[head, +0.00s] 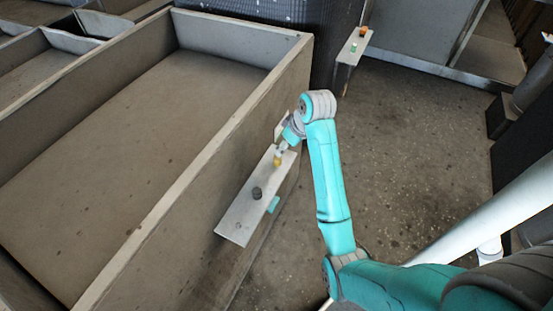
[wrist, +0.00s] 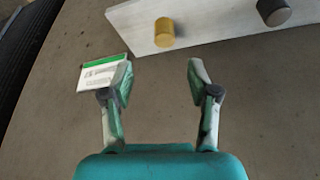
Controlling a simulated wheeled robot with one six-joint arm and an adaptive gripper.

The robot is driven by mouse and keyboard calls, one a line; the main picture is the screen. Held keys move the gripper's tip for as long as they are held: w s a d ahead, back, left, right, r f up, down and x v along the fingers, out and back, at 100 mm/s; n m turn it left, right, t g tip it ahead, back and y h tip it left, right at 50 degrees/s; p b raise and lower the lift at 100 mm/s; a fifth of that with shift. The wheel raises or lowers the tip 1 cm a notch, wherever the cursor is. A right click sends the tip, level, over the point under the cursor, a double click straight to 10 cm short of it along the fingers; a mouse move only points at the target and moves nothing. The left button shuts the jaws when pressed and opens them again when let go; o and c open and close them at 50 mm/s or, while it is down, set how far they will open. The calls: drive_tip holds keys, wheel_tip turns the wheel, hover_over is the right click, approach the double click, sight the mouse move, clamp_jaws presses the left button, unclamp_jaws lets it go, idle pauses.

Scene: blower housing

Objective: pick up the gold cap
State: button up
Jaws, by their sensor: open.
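The gold cap (wrist: 164,32) is a short upright cylinder on a pale shelf (wrist: 125,20), ahead of my fingertips in the wrist view. In the head view the gold cap (head: 277,161) is near the far end of the shelf (head: 236,224), partly covered by my gripper (head: 283,148). In the wrist view my gripper (wrist: 159,80) is open, with nothing between its fingers. The cap lies beyond the gap between them, roughly in line with it, and apart from both fingers.
A dark grey cap (wrist: 273,12) stands on the same shelf, to the right. A green and white label (wrist: 101,73) is left of my left finger. A large walled bin (head: 130,130) adjoins the shelf. Another small shelf (head: 347,56) holds green and orange pieces.

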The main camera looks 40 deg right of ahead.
sight(277, 160)
drive_tip(key=x, duration=0.3)
drive_tip(key=shift+a+x, duration=0.15)
drive_tip(key=shift+x, duration=1.25)
drive_tip(key=shift+a+x, duration=0.1)
drive_tip(key=shift+x, duration=1.25)
drive_tip(key=shift+s, duration=0.15)
drive_tip(key=c, duration=1)
